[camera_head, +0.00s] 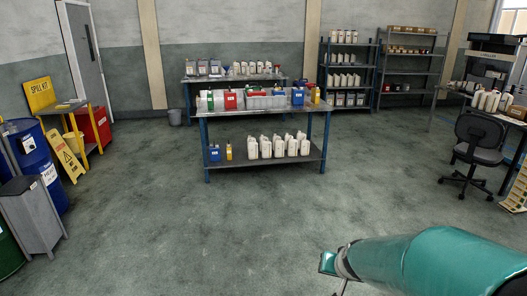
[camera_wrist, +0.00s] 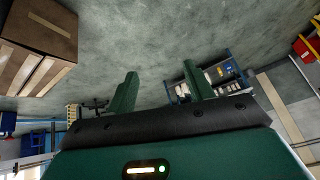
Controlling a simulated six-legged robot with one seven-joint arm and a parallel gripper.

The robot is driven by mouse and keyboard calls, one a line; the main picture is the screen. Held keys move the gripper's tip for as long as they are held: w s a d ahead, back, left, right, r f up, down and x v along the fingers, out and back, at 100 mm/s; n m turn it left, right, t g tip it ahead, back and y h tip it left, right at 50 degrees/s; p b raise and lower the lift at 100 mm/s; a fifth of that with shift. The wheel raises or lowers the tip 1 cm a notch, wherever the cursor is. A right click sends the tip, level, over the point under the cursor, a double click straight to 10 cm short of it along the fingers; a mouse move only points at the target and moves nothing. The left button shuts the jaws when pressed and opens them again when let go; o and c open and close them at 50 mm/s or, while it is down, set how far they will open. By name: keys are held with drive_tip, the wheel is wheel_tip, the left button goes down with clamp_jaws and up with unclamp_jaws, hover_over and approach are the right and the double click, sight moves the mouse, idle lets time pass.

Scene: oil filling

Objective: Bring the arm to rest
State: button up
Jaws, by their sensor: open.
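My gripper shows in the wrist view (camera_wrist: 158,90), with its two green fingers spread wide apart and nothing between them. In the head view my teal arm (camera_head: 430,262) reaches in from the lower right corner, over open floor. The end of the arm is only partly seen there, and the fingers cannot be made out. The arm is clear of the tables and touches nothing that I can see.
A workbench (camera_head: 265,110) with bottles and containers stands ahead. A chair (camera_head: 478,150) is at the right. A yellow wet-floor sign (camera_head: 66,155), blue drum (camera_head: 36,165) and grey bin (camera_head: 32,215) stand left. Cardboard boxes (camera_wrist: 40,40) show in the wrist view. The middle floor is free.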

drive_tip(key=s+a+r+n, duration=0.1)
drive_tip(key=s+r, duration=0.6)
drive_tip(key=s, duration=0.3)
drive_tip(key=s+a+r+n+g, duration=0.1)
drive_tip(key=s+a+r, duration=0.1)
drive_tip(key=s+r, duration=0.5)
drive_tip(key=s, duration=0.3)
drive_tip(key=shift+s+n, duration=0.3)
drive_tip(key=shift+n, duration=0.1)
drive_tip(key=shift+a, duration=0.1)
drive_tip(key=shift+c, duration=0.2)
drive_tip(key=c, duration=0.3)
